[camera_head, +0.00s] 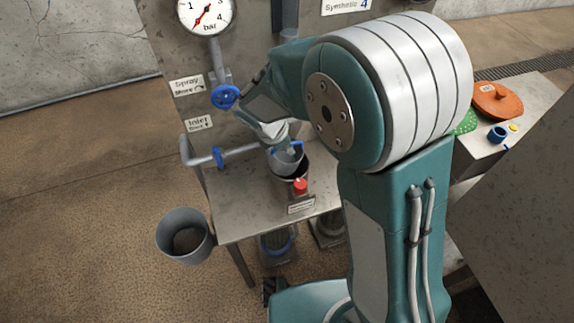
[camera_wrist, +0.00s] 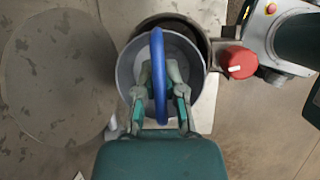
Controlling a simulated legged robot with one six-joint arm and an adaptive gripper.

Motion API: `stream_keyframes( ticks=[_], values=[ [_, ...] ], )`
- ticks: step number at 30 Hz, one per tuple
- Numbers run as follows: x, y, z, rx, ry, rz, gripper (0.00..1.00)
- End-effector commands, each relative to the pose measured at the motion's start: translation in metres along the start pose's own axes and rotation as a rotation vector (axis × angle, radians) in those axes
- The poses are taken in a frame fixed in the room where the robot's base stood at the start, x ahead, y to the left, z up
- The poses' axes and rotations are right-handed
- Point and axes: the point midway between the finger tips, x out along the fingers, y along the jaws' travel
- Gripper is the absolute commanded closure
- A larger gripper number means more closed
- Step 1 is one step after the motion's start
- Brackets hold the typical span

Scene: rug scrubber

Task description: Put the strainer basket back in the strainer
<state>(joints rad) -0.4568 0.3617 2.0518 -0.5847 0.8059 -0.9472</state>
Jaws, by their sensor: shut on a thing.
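The strainer basket (camera_head: 284,161) is a light grey cup with a blue arched handle (camera_wrist: 158,72). My gripper (camera_wrist: 158,80) is shut on this handle, and the basket hangs below it. The strainer (camera_head: 291,184) is a dark open-topped metal cylinder on the steel bench. In the head view the basket is at the strainer's mouth. In the wrist view the basket overlaps the strainer's opening, and the strainer's dark rim (camera_wrist: 204,42) shows above and right of it. I cannot tell how deep the basket sits. My arm partly hides the gripper in the head view.
A red knob (camera_head: 300,186) sits on the strainer's side. A flat grey disc (camera_wrist: 58,75) lies left in the wrist view. A pipe with a blue valve (camera_head: 218,157) runs left of the strainer. A grey bucket (camera_head: 185,236) stands left of the bench.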

Motion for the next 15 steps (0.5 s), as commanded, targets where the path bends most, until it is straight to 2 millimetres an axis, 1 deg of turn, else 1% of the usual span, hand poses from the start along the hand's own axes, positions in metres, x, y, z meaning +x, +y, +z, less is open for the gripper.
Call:
stream_keyframes(
  ticks=[1,3,10,15],
  values=[
    [0.015,-0.005,-0.007,-0.005,0.003,-0.013,1.00],
    [0.025,-0.005,-0.013,-0.005,0.002,-0.012,1.00],
    [0.042,-0.005,-0.024,-0.005,-0.002,-0.010,1.00],
    [0.066,-0.008,-0.033,-0.006,-0.001,-0.010,1.00]
  ],
)
